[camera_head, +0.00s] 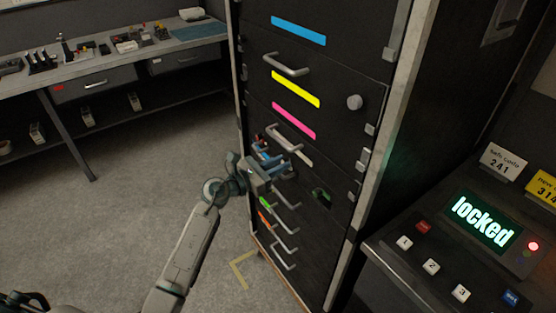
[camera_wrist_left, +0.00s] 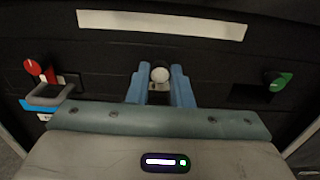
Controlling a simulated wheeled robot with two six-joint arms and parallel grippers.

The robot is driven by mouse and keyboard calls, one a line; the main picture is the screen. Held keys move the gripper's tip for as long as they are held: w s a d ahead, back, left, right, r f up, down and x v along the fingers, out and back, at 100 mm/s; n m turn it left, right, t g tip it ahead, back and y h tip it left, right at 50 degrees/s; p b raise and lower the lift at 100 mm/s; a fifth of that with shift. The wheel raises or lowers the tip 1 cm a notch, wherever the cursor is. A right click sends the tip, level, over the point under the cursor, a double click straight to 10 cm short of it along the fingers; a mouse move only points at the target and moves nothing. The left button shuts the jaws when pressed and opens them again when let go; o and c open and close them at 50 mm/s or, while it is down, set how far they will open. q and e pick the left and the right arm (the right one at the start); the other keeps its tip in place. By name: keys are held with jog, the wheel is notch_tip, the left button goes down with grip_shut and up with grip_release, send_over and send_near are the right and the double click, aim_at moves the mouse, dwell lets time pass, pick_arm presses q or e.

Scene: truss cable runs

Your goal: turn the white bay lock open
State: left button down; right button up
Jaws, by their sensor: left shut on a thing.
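The white bay front carries a white strip (camera_wrist_left: 160,24), partly visible in the head view (camera_head: 304,158). Below the strip, in the wrist view, a pale round knob (camera_wrist_left: 160,74), the white bay lock, sits between the two blue fingers of my left gripper (camera_wrist_left: 160,88). The fingers are shut on it from both sides. In the head view my left gripper (camera_head: 277,167) is against the cabinet front and hides the lock. How far the lock is turned cannot be told. My right gripper is not in view.
A red knob (camera_wrist_left: 33,68) and a grey handle (camera_wrist_left: 50,93) are left of the gripper; a green knob (camera_wrist_left: 280,81) is right. The dark cabinet (camera_head: 350,70) has several handles. At right a console screen (camera_head: 484,221) reads "locked". A workbench (camera_head: 110,62) stands back left.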

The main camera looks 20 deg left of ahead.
pick_arm(q)
jog(key=n+p, duration=0.2)
jog(key=n, duration=0.1)
jog(key=shift+r, duration=0.2)
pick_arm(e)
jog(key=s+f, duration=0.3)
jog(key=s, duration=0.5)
pick_arm(q)
jog(key=n+p, duration=0.4)
jog(key=p, duration=0.1)
jog(key=shift+n, duration=0.4)
jog(key=n+p, duration=0.2)
jog(key=shift+n+p, duration=0.35)
jog(key=shift+n, duration=0.05)
jog(key=n+p, duration=0.2)
jog(key=shift+n, duration=0.4)
jog(key=shift+f+n+p, duration=0.2)
jog(key=shift+n+p, duration=0.55)
jog(key=shift+n, duration=0.05)
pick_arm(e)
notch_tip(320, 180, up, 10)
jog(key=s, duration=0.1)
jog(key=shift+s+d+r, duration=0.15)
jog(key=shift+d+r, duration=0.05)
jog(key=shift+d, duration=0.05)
pick_arm(q)
jog(key=c, duration=1.3)
grip_release()
